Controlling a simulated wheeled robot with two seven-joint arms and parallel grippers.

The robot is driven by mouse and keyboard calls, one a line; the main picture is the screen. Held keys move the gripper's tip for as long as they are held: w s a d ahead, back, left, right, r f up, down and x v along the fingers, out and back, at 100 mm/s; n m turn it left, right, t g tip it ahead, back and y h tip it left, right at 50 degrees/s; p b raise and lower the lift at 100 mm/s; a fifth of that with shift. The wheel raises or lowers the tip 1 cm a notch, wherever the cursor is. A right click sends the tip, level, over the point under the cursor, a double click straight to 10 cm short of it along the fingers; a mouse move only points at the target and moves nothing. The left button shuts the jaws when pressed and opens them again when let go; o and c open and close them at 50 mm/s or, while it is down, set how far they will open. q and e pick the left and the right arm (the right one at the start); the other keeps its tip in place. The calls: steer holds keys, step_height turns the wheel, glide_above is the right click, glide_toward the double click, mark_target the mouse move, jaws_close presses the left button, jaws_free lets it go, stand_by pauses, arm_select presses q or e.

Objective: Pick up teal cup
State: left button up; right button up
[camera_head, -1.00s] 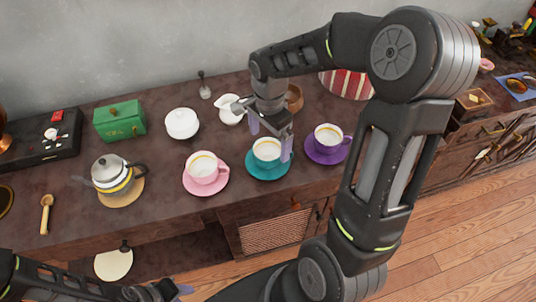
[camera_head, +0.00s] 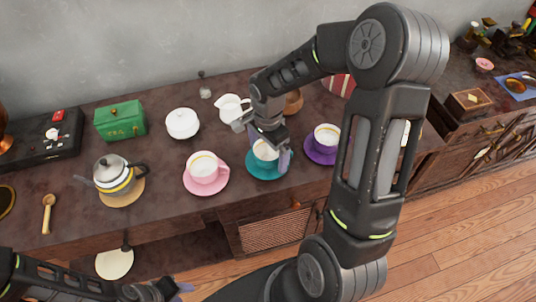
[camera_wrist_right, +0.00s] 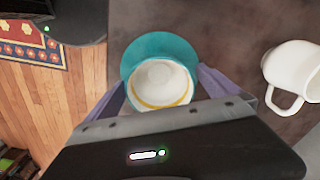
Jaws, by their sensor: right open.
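The teal cup (camera_head: 263,152), white inside with a yellow ring, stands on its teal saucer (camera_head: 255,173) near the counter's front. In the right wrist view the cup (camera_wrist_right: 158,84) shows from above on the saucer (camera_wrist_right: 150,43). My right gripper (camera_head: 272,155) is low over the cup and partly hides it. In the right wrist view its open purple fingers (camera_wrist_right: 162,82) lie on either side of the cup; I cannot tell whether they touch it. My left gripper (camera_head: 172,289) is at the bottom edge, far from the cup; its jaw state is unclear.
A pink cup (camera_head: 204,169) stands left of the teal one and a purple cup (camera_head: 327,138) right of it, both on saucers. A white creamer (camera_head: 231,107) is just behind my right gripper. A teapot (camera_head: 112,175) stands further left.

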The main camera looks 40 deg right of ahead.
steer(key=shift+c, duration=0.2)
steer(key=c, duration=1.5)
steer(key=shift+o, duration=0.2)
steer(key=shift+r, duration=0.1)
step_height(320, 180, up, 10)
